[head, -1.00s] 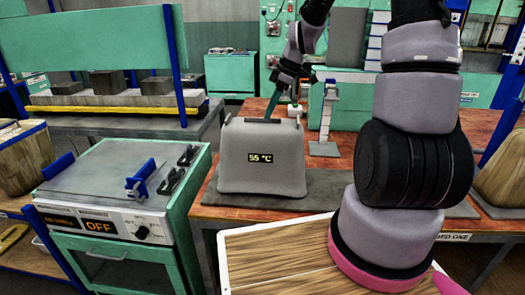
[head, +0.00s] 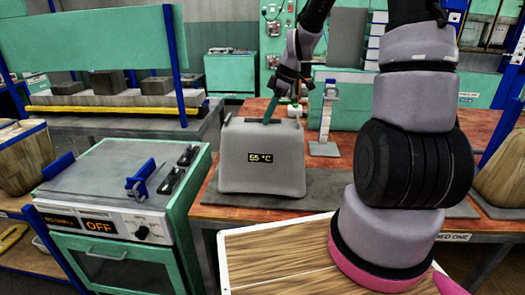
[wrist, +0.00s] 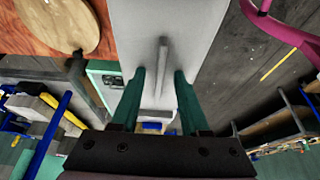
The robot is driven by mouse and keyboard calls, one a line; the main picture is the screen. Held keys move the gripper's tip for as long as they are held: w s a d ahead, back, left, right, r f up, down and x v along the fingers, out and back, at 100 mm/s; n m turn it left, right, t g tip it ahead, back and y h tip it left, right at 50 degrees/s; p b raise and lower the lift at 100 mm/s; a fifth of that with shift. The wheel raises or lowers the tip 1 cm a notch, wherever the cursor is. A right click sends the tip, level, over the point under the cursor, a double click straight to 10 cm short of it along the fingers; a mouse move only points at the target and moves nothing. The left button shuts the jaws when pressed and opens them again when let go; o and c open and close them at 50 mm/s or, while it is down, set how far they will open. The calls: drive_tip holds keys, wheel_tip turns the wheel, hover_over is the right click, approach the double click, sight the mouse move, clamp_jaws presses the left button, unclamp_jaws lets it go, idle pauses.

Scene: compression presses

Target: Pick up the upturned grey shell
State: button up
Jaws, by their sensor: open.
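The upturned grey shell (head: 235,165) stands on a dark mat on the red workbench, with a display reading 55 °C on its front. In the wrist view its pale grey surface (wrist: 190,30) fills the upper middle, with a narrow raised rib (wrist: 163,55) along it. My gripper (head: 268,118) is over the shell's top in the head view, its teal fingers pointing down. In the wrist view my gripper (wrist: 160,76) is open, with one finger to each side of the rib's line and gaps beside it. Whether the fingertips touch the shell is unclear.
A green press marked OFF (head: 110,225) stands left of the bench. A grey stand (head: 325,125) is just right of the shell. A wood-topped tray (head: 265,255) lies in front. A round wooden piece (wrist: 60,22) shows in the wrist view.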

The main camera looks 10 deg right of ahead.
clamp_jaws()
idle(1.4)
